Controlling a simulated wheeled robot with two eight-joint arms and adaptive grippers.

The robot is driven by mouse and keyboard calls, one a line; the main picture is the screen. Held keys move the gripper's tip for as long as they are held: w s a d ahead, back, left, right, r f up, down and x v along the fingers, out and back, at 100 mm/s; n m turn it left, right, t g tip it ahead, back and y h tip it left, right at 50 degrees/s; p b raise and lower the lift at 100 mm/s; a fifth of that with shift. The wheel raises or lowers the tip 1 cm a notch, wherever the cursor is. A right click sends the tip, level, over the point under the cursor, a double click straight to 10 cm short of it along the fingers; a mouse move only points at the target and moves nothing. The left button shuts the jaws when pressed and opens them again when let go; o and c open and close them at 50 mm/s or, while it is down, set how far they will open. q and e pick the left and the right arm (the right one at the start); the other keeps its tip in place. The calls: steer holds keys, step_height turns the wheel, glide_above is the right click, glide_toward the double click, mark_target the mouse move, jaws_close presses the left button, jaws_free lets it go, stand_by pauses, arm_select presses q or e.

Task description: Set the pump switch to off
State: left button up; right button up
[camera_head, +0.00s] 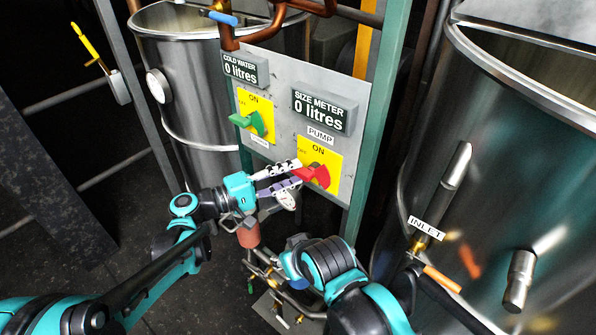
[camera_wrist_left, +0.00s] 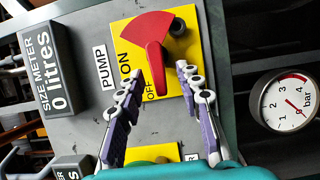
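The red pump switch (camera_head: 316,175) sits on a yellow plate marked ON and OFF, under the PUMP label (camera_head: 320,136), on the grey panel. Its handle points left in the head view. In the left wrist view the red handle (camera_wrist_left: 158,70) has its near end close to the OFF lettering. My left gripper (camera_head: 285,178) is in front of the switch; its two fingers (camera_wrist_left: 158,80) are apart in the left wrist view, with the handle's near end between and just beyond the tips. I cannot tell whether they touch it. My right gripper is not clearly in view.
A green switch (camera_head: 252,122) on another yellow plate is up and left of the pump switch. The size meter (camera_head: 322,110) reads 0 litres. Steel tanks stand behind left (camera_head: 200,90) and at right (camera_head: 540,160). A pressure gauge (camera_wrist_left: 293,100) shows in the wrist view.

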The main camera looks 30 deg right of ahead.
arm_select(q)
steer(key=a, duration=0.9)
steer(key=shift+a, duration=0.25)
steer(key=s+a+f+t+y, duration=0.2)
steer(key=s+a+f+y, duration=0.2)
steer(key=a, duration=0.7)
steer(key=s+a+f+t+y, duration=0.2)
steer(key=s+a+f+y, duration=0.2)
steer(key=a+y, duration=0.4)
steer(key=s+a+f+t+y+b, duration=0.1)
steer(key=s+a+f+t+y, duration=0.2)
steer(key=a, duration=1.1)
steer(key=s+f+y, duration=0.1)
steer(key=s+y, duration=0.1)
steer(key=y, duration=0.1)
steer(key=shift+s+a+f, duration=0.15)
steer(key=shift+f, duration=0.1)
